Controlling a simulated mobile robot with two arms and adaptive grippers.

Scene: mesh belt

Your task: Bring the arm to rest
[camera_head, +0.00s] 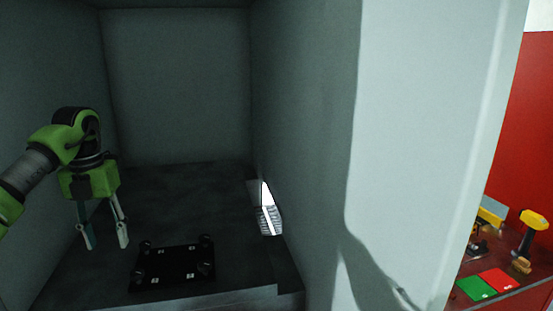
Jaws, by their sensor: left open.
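My left arm comes in from the left, green with dark joints. My left gripper (106,243) points down inside a grey box-like recess, its two fingers spread apart with nothing between them. It hangs to the left of a black rectangular plate (172,266) with round knobs at its corners. The fingertips look apart from the plate. My right gripper is not in view.
Grey walls close in the recess, with a thick pale wall (425,140) on the right. A bright slot (267,208) opens low in the right side wall. Beyond the pale wall, a table holds a green pad (474,288), a red pad (500,281) and a yellow-headed tool (533,222).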

